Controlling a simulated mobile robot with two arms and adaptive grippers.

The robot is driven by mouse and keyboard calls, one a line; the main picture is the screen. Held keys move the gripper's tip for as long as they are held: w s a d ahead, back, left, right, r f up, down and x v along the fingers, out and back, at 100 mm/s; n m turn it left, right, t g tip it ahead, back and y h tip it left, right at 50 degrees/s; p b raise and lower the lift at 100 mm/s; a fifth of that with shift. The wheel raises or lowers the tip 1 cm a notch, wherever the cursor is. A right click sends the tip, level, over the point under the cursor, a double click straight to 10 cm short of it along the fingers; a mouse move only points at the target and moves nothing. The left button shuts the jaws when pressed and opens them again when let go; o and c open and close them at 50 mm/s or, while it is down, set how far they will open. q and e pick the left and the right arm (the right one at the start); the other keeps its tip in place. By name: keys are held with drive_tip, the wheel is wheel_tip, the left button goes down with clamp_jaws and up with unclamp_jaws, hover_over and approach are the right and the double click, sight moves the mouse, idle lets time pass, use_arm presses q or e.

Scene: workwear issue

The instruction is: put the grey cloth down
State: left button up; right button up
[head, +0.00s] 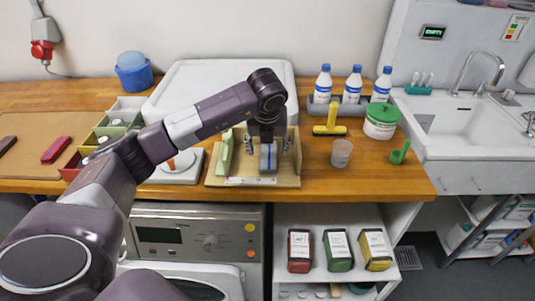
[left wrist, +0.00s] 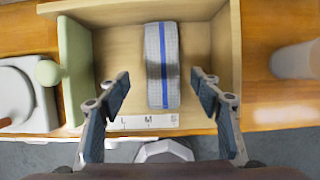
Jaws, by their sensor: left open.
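The grey cloth (head: 268,162) is a rolled or folded strip with a blue stripe. It lies in a shallow wooden tray (head: 213,179) on the worktop; in the left wrist view the cloth (left wrist: 154,92) lies lengthwise near the middle of the tray (left wrist: 110,45). My left gripper (head: 268,146) is over the tray. In the left wrist view its fingers (left wrist: 160,84) are spread, one on each side of the cloth, with visible gaps. My right gripper is not in view.
A pale green slab (left wrist: 74,70) stands along the tray's left side. A white label strip (head: 249,181) runs along its front. A clear cup (head: 341,153), a yellow tool (head: 329,122) and a green-lidded tub (head: 381,123) stand to the right. Small bins (head: 110,122) stand left.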

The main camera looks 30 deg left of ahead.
use_arm(q)
drive_tip(key=b+v, duration=0.1)
drive_tip(key=v, duration=0.7)
drive_tip(key=shift+r, duration=0.3)
drive_tip(key=shift+d+f, duration=0.1)
drive_tip(key=shift+d, duration=0.05)
